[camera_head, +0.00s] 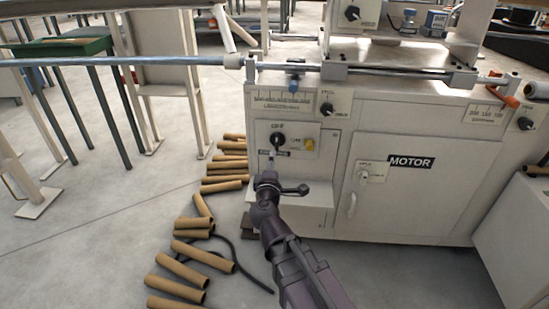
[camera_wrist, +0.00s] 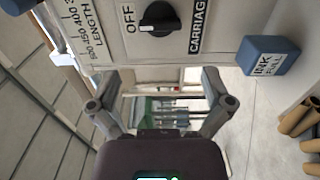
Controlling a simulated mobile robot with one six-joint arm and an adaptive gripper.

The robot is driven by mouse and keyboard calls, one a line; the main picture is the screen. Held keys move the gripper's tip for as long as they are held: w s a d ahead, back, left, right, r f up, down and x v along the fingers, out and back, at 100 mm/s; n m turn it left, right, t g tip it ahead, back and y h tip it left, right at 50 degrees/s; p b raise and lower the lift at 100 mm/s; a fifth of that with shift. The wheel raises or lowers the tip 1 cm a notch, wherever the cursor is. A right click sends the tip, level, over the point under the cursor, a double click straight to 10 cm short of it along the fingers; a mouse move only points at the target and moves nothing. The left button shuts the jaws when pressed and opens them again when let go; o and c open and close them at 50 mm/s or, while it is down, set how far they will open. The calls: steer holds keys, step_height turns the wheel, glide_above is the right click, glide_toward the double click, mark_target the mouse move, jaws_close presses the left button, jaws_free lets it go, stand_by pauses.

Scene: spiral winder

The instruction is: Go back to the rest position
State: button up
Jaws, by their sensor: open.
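My gripper (camera_head: 279,179) is in front of the pale winder cabinet (camera_head: 330,205), just below its small control panel (camera_head: 297,142) in the head view. In the wrist view my gripper (camera_wrist: 161,77) has its two fingers spread wide, with nothing between them. Beyond the fingertips is the pale panel face with a black rotary knob (camera_wrist: 160,18) beside the words OFF and CARRIAGE. The knob (camera_head: 277,139) also shows in the head view, above the gripper. The fingers look apart from the knob.
Cardboard tubes (camera_head: 180,270) lie on the floor left of the cabinet, near a dark cable (camera_head: 245,265). A long metal bar (camera_head: 120,60) reaches left from the machine. A MOTOR door (camera_head: 400,190) is right of my arm. A blue block (camera_wrist: 268,55) juts out in the wrist view.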

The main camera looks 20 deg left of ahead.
steer(key=shift+s+d, duration=0.1)
steer(key=shift+s, duration=0.3)
steer(key=w+d+f+m+g+h+p, duration=0.2)
steer(key=d+m+h, duration=0.15)
steer(key=d, duration=0.55)
steer(key=w+d+f+m+g+h+p, duration=0.1)
steer(key=d+m+g+h, duration=0.2)
steer(key=d+m, duration=0.35)
steer(key=w+d+f+m+g+h+p, duration=0.2)
steer(key=d+m+h, duration=0.1)
steer(key=d, duration=0.8)
steer(key=s+d+f+m+g+y+p, duration=0.3)
steer(key=s+d+m+g+y+p, duration=0.4)
steer(key=s+d+g, duration=0.55)
step_height(320, 180, up, 38)
steer(key=w+d+t+h+p, duration=0.1)
steer(key=t+p, duration=0.1)
steer(key=p, duration=3.4)
steer(key=shift+w+d+f+m, duration=0.25)
steer(key=shift+d+m, duration=0.05)
steer(key=shift+m, duration=0.1)
steer(key=shift+h, duration=0.25)
